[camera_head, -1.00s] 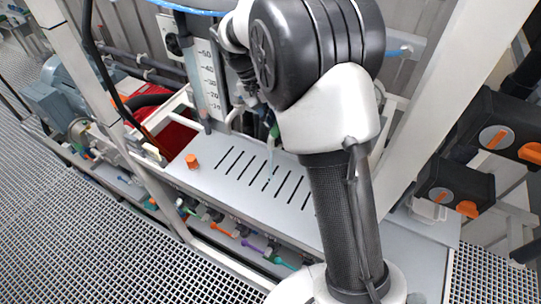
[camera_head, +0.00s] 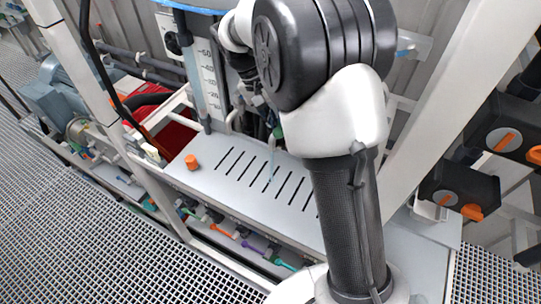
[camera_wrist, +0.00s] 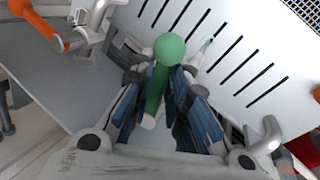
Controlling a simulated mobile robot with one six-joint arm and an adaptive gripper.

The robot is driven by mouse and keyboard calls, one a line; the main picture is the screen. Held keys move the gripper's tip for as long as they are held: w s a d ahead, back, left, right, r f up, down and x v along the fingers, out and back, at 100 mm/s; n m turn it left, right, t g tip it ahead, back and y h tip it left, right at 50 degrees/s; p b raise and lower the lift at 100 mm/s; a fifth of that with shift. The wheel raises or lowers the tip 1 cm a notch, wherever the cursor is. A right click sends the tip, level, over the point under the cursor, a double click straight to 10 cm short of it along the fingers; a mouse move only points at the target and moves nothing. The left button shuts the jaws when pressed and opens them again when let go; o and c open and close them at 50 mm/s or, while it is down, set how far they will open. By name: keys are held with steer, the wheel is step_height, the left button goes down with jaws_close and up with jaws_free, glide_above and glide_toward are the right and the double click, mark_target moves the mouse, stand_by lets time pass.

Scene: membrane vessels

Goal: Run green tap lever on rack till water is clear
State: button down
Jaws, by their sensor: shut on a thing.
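The green tap lever (camera_wrist: 169,48) has a round knob and shows in the wrist view between the blue-padded fingers. My gripper (camera_wrist: 160,88) is shut on it, with the knob standing out beyond the fingers. In the head view my arm hides most of the gripper and the lever. A small pale, bluish streak (camera_wrist: 205,46) shows beside the knob above the slotted tray; I cannot tell whether it is running water or how clear it is.
The grey slotted tray (camera_head: 222,185) lies below the tap, with an orange cap (camera_head: 192,161) at its left. A scaled clear column (camera_head: 208,80) stands behind. Black boxes with orange handles (camera_head: 455,188) are at the right. White frame posts (camera_head: 415,120) bound the space.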

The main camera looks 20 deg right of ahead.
steer(key=shift+w+d+r+n+t+b, duration=0.1)
steer(key=shift+d+n+t+b, duration=0.25)
steer(key=shift+d+n, duration=0.25)
steer(key=shift+w+d+n+t+y, duration=0.15)
steer(key=shift+d+n+t, duration=0.65)
steer(key=shift+n, duration=1.45)
steer(key=shift+s+d+n+t+y, duration=0.1)
steer(key=shift+d+n+t, duration=0.7)
steer(key=shift+n, duration=1.4)
steer(key=shift+w+d+n+t+y, duration=0.15)
steer(key=shift+d+n+t, duration=0.65)
steer(key=shift+n, duration=1.45)
steer(key=c, duration=1.8)
jaws_free()
steer(key=shift+s+d, duration=0.15)
steer(key=shift+c, duration=0.2)
steer(key=shift+o, duration=1.2)
steer(key=shift+d, duration=0.2)
steer(key=shift+a, duration=0.15)
steer(key=shift+a, duration=0.1)
